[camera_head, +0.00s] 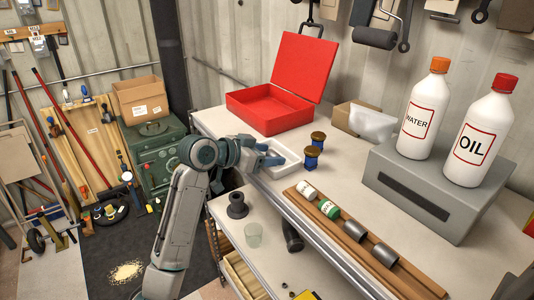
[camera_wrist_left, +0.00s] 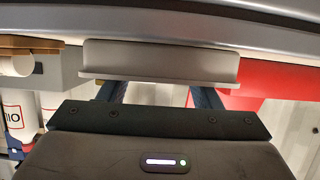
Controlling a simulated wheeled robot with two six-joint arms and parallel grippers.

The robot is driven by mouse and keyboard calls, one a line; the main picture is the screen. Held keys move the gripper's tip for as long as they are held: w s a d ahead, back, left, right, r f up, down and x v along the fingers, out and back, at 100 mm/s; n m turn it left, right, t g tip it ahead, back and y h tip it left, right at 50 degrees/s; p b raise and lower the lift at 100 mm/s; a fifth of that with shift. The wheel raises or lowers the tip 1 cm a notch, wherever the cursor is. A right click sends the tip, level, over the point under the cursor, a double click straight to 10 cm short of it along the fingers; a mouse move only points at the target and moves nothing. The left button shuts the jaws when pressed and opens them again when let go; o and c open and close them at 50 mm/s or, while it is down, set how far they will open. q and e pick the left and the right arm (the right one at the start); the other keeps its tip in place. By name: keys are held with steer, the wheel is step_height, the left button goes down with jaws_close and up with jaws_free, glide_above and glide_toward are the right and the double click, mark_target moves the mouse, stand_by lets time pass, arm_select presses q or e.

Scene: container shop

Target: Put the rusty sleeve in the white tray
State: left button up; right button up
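The white tray (camera_head: 292,155) lies on the bench in front of the red box; its pale side and rim (camera_wrist_left: 160,62) fill the middle of the upside-down left wrist view. My left gripper (camera_head: 268,160) is at the tray, its fingers over it. In the wrist view the two blue fingers stand apart and pass behind the rim, with nothing visible between them. I cannot make out a clearly rusty sleeve; the tray's inside is partly hidden by my gripper. Two dark grey sleeves (camera_head: 369,242) lie in the wooden rack. My right gripper is not in view.
The open red box (camera_head: 268,108) stands behind the tray. The wooden rack (camera_head: 412,283) runs along the front edge. A grey box (camera_head: 425,185) carries two bottles. A lower shelf holds a black spool (camera_head: 237,205).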

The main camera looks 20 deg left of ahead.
arm_select(q)
steer(key=shift+r, duration=0.25)
steer(key=shift+s+a, duration=0.25)
steer(key=b+v, duration=0.3)
steer(key=v, duration=0.8)
steer(key=shift+r+b, duration=0.2)
steer(key=shift+b, duration=0.2)
steer(key=shift+s, duration=0.1)
